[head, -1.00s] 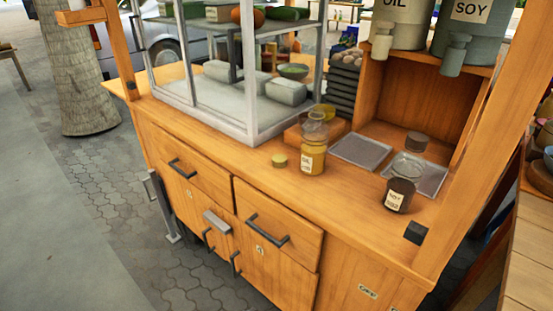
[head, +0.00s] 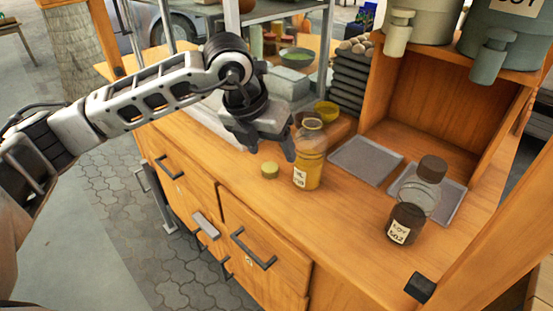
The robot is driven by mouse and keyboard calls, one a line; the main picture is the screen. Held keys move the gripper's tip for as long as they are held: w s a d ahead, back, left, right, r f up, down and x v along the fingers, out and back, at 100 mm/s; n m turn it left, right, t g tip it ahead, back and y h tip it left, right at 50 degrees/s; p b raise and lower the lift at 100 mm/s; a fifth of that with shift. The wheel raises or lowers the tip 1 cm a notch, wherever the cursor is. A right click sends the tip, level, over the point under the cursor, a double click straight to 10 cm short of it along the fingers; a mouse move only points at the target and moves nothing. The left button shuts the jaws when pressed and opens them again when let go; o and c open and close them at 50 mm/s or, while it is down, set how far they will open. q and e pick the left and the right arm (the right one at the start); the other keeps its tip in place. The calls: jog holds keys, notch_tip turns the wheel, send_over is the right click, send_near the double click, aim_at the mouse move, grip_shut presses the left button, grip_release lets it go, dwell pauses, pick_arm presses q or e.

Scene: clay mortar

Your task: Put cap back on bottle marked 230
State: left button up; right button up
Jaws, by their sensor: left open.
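The yellow oil bottle (head: 309,168) stands upright and uncapped on the wooden counter. Its white label is too small to read surely. A small yellow cap (head: 269,170) lies on the counter just left of it. My left gripper (head: 266,148) is open and empty, pointing down above the cap, with one finger close beside the bottle in the picture. Whether that finger touches the bottle I cannot tell. A soy bottle (head: 407,222) with dark liquid and a brown cap on stands to the right. My right gripper is out of view.
Two flat grey trays (head: 365,160) lie behind the bottles. A yellow bowl (head: 326,111) and a dark stack (head: 349,80) stand farther back, near the display case. Large OIL and SOY dispensers sit on the right shelf (head: 450,55). The front counter between the bottles is clear.

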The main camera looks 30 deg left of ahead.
pick_arm(q)
jog(key=a, duration=0.1)
jog(key=w+a+r+y, duration=0.1)
jog(key=a+r+y, duration=0.1)
jog(key=a, duration=0.1)
jog(key=shift+w+r+n+t, duration=0.15)
jog(key=shift+w+n+t, duration=0.05)
jog(key=shift+n+t, duration=0.2)
send_near(270, 168)
jog(key=p+x, duration=0.1)
jog(key=x, duration=0.1)
jog(key=shift+w+a+f, duration=0.1)
jog(key=shift+a+f, duration=0.05)
jog(key=shift+f, duration=0.25)
jog(key=shift+w+f, duration=0.15)
jog(key=shift+f, duration=0.2)
jog(key=shift+p+x, duration=0.45)
jog(key=shift+x, duration=2.15)
jog(key=shift+w, duration=0.1)
